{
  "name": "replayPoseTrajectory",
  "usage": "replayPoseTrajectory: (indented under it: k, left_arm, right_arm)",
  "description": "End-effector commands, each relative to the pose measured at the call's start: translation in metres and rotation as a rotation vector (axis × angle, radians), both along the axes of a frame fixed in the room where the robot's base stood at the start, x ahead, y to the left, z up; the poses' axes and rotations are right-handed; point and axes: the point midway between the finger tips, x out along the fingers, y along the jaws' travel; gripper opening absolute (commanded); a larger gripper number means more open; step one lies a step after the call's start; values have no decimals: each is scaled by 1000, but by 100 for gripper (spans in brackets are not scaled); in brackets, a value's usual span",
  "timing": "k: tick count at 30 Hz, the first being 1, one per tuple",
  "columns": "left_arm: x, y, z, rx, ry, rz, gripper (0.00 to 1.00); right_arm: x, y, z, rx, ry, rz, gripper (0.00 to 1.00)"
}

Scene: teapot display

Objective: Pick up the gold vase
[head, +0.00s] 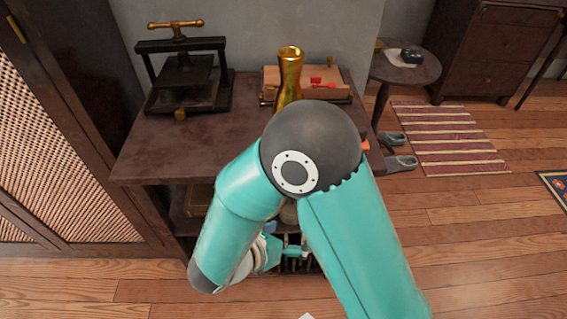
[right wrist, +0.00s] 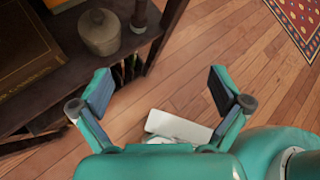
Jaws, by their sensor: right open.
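The gold vase (head: 290,72) stands upright on top of the dark wooden table (head: 215,140), towards its back. My right arm's elbow covers the vase's lower right part in the head view. My right gripper (right wrist: 160,84) is open and empty in the right wrist view, its two fingers spread wide over the wooden floor. In the head view the gripper (head: 288,250) shows partly between the arm links, low by the table's front and below its top, well apart from the vase. The vase is not in the right wrist view. My left gripper is not in view.
A dark press (head: 185,80) with a brass handle stands left of the vase. A wooden tray (head: 335,92) with red pieces lies right behind it. The lower shelf holds a lidded jar (right wrist: 100,33) and a large book (right wrist: 30,50). A round side table (head: 425,70) stands right.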

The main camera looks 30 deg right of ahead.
Motion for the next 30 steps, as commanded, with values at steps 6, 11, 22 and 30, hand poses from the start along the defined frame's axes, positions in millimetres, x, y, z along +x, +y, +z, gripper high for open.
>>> replayPoseTrajectory:
  k: [6, 11, 22, 30]
  left_arm:
    - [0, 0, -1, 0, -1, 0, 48]
    - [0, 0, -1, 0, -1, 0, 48]
    - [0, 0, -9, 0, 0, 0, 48]
    - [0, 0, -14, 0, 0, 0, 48]
  right_arm:
    - [53, 30, 130, -391, -235, 308, 100]
    - [58, 42, 173, -513, -324, 359, 100]
    - [92, -10, 177, -531, -335, 357, 100]
    - [118, -46, 178, -529, -336, 360, 100]
